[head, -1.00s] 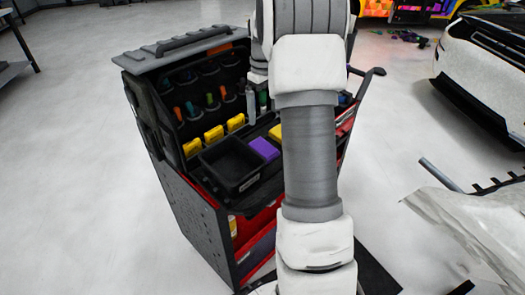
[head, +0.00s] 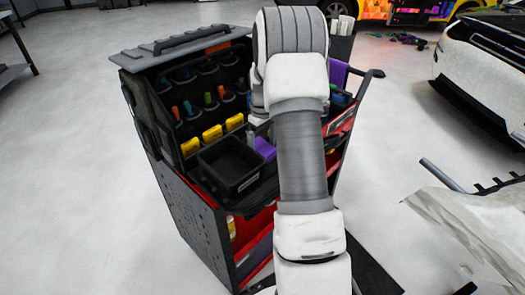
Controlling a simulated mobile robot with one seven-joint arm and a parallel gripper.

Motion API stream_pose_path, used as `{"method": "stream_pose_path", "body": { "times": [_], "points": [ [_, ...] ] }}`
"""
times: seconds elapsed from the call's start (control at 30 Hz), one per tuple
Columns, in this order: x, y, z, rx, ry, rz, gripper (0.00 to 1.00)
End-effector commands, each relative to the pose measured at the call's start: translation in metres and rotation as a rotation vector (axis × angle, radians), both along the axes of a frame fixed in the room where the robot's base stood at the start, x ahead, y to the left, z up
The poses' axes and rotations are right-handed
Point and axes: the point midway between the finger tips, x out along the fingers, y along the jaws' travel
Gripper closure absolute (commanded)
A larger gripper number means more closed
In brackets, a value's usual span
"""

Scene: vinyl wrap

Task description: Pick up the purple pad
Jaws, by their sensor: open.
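The purple pad (head: 265,148) lies on the work surface of the black and red tool cart, just right of a black open bin (head: 230,165). My arm covers its right part in the head view. A small part of my gripper (head: 258,121) shows at the left edge of my arm, just above the pad in the picture. My gripper is open, and its fingertips are mostly hidden. I cannot tell how high it is over the pad.
Yellow items (head: 212,133) stand in a row behind the bin. The cart's back panel (head: 160,90) holds several coloured tools. Another purple item (head: 338,73) shows right of my arm. A white car (head: 485,75) stands at the right. The floor left of the cart is clear.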

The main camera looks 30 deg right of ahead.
Motion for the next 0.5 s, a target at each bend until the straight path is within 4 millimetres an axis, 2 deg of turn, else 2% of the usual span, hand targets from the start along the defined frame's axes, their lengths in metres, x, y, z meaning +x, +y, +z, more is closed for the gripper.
{"method": "stream_pose_path", "body": {
  "times": [0.23,0.5],
  "points": [
    [0.0005,-0.0002,-0.0021,-0.002,-0.002,0.000,0.02],
    [0.0005,-0.0002,-0.0019,-0.001,-0.002,0.000,0.50]
  ]
}}
